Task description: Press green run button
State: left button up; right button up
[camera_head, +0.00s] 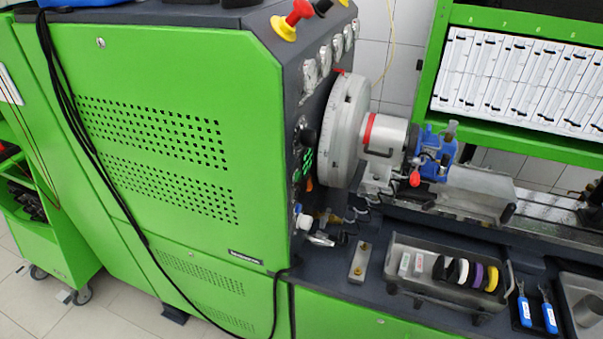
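The pump testbench (165,130) is a large green cabinet with a dark side panel facing right. Small bright green parts (308,161) show on that panel beside the big grey disc. I see the panel at a steep angle, so I cannot tell whether one of them is the run button. Black round knobs (307,137) sit just above them. Neither of my grippers shows clearly in this view.
A grey disc (345,130) and a blue pump (432,155) stand close right of the panel. A red knob on a yellow base (291,19) is on top. A grey tray (440,292) with coloured rings is on the bench. Black cables (95,160) hang across the cabinet front.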

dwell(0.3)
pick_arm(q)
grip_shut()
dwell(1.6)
